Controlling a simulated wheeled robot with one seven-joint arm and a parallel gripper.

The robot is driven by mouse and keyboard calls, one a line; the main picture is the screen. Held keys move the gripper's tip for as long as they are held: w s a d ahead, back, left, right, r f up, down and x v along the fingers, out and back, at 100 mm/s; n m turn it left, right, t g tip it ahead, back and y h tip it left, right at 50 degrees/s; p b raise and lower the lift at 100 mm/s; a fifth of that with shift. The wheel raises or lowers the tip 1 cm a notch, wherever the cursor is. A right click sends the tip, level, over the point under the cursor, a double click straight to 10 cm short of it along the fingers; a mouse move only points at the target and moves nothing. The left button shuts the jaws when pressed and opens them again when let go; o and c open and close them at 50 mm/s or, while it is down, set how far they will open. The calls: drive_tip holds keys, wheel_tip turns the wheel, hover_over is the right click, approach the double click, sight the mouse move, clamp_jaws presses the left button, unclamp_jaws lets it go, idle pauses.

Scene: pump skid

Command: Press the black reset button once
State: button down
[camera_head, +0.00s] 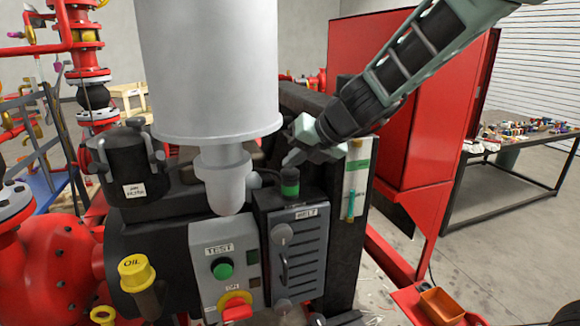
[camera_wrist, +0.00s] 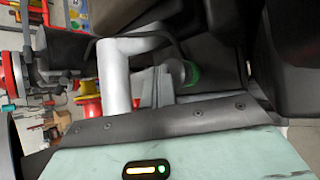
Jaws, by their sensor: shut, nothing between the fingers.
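My gripper (camera_head: 292,158) is shut and empty. In the wrist view the shut fingers (camera_wrist: 163,84) are beside the same green-banded cylinder (camera_wrist: 191,73). A grey control panel (camera_head: 211,245) marked TEST carries a green button (camera_head: 222,268) and a red knob on yellow (camera_head: 236,306). I cannot make out a black button marked reset in either view.
A large white cylinder (camera_head: 208,70) with a pipe hangs left of my gripper. A red cabinet (camera_head: 400,110) stands to the right, with a cluttered table (camera_head: 510,180) behind. A yellow oil cap (camera_head: 136,272) and a black canister (camera_head: 125,165) are at left.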

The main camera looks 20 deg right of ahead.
sight(295, 172)
drive_tip(key=shift+d+r+p, duration=0.15)
drive_tip(key=shift+r+p, duration=0.45)
drive_tip(key=shift+p, duration=0.15)
drive_tip(key=shift+r, duration=0.1)
drive_tip(key=shift+r+p, duration=0.25)
drive_tip(key=shift+p, duration=0.05)
wheel_tip(295, 172, up, 5)
drive_tip(key=p, duration=0.5)
drive_tip(key=shift+f, duration=0.25)
